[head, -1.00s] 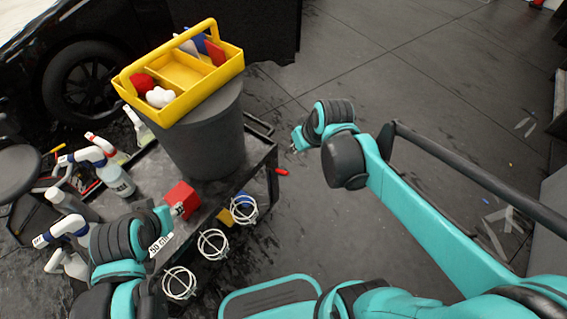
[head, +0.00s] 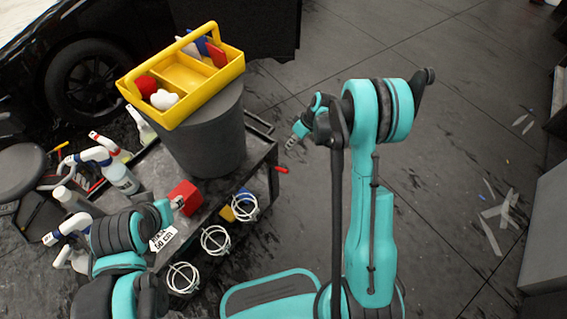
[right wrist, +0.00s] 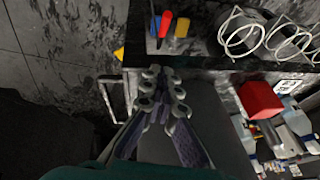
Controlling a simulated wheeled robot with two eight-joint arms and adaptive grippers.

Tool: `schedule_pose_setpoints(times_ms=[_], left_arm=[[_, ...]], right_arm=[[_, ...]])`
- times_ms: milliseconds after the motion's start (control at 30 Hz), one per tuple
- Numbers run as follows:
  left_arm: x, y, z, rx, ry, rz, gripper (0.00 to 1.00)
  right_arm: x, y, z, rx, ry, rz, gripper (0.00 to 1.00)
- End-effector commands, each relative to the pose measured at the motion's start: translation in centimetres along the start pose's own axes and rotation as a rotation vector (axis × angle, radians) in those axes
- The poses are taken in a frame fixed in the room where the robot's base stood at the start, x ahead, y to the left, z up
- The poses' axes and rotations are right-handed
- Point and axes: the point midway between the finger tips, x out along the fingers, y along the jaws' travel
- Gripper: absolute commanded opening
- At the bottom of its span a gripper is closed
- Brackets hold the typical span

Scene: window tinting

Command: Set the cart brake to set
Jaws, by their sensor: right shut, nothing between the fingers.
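The cart (head: 262,160) is a dark wheeled cart on the left side of the head view. A small red lever (head: 282,170) sticks out from its right end; I take it for the brake. In the right wrist view a red handle (right wrist: 165,24) shows past the fingertips, beside blue and yellow items. My right gripper (head: 291,143) is shut and empty, above and beyond the lever in the head view, apart from it. It also shows in the right wrist view (right wrist: 163,90). My left gripper (head: 176,203) is near the red box, its fingers too small to read.
A grey bucket (head: 205,145) on the cart carries a yellow caddy (head: 170,115). A red box (head: 185,196), spray bottles (head: 118,174) and white wire rings (head: 215,240) crowd the cart. A dark car (head: 85,50) stands behind.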

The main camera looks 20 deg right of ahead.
Motion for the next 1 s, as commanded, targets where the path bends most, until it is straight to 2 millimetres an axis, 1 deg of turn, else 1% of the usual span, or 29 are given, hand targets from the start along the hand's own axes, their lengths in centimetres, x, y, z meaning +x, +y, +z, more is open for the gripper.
schedule_pose_setpoints(times_ms=[167, 267, 367, 600, 767, 900, 1000], left_arm=[[0.1, 0.0, 0.0, 0.0, 0.0, 0.0, 0.4], [0.3, 0.0, 0.2, 0.0, 0.0, 0.0, 0.4], [0.8, 0.0, 0.5, 0.0, 0.0, 0.0, 0.4], [2.4, 0.0, 1.7, 0.0, 0.0, 0.0, 0.4], [3.4, 0.0, 2.5, 0.0, 0.0, 0.0, 0.4], [4.2, 0.0, 3.0, 0.0, 0.0, 0.0, 0.4], [4.5, 0.0, 3.2, 0.0, 0.0, 0.0, 0.4]], right_arm=[[0.1, 0.0, 0.0, 0.001, 0.0, 0.001, 0.0], [0.7, 0.0, 0.0, 0.0, 0.0, 0.001, 0.0], [2.1, 0.1, 0.0, 0.0, 0.0, 0.001, 0.0], [7.3, 0.1, 0.1, 0.0, 0.0, 0.0, 0.0], [10.5, 0.0, 0.0, 0.0, 0.0, 0.0, 0.0], [11.9, 0.1, 1.7, 0.002, 0.0, 0.001, 0.0], [12.5, 0.1, 2.4, 0.002, 0.0, 0.001, 0.0]])
